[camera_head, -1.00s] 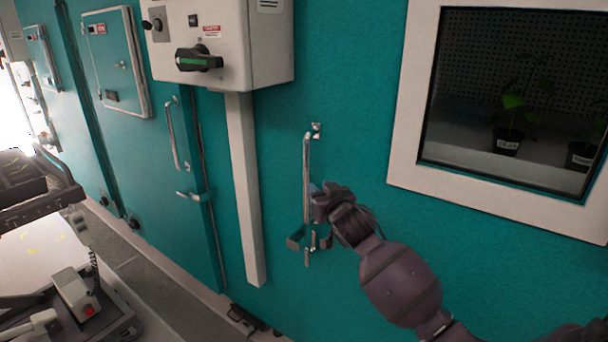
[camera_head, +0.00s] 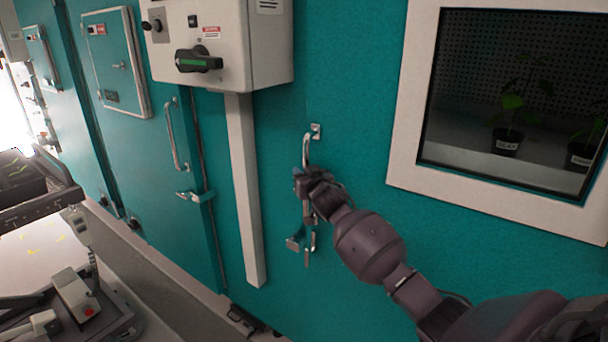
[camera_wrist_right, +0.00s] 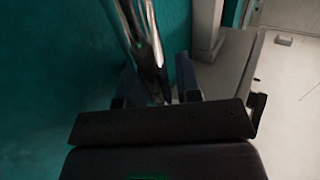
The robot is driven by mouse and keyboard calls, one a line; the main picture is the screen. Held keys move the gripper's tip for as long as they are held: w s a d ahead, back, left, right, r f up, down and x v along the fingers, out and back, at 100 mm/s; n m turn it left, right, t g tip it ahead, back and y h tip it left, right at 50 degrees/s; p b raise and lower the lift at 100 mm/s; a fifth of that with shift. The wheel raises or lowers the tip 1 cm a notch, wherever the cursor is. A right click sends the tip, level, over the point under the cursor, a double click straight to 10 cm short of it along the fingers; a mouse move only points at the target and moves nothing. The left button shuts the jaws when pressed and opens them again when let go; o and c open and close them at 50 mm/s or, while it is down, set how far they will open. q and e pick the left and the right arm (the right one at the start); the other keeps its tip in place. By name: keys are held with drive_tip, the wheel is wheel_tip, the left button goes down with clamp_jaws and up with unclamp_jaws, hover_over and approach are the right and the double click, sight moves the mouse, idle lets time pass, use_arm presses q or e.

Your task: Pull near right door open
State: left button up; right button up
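The near right door (camera_head: 345,262) is a teal panel with a white-framed window (camera_head: 400,120); it looks closed. Its upright metal bar handle (camera_head: 306,150) stands left of the window, with a latch piece (camera_head: 296,243) below. My right gripper (camera_head: 303,184) is at the middle of the bar and hides part of it. In the right wrist view the bar (camera_wrist_right: 139,30) runs down between the two dark fingers (camera_wrist_right: 158,92). The fingers stand apart, with a gap visible on the bar's right side. My left gripper is not in view.
A white control box (camera_head: 215,45) with a black rotary switch and a vertical conduit (camera_head: 245,190) is on the wall left of the handle. Another teal door (camera_head: 150,170) with its own handle is farther left. Potted plants (camera_head: 507,140) stand behind the window.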

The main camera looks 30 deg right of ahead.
clamp_jaws()
idle(0.3)
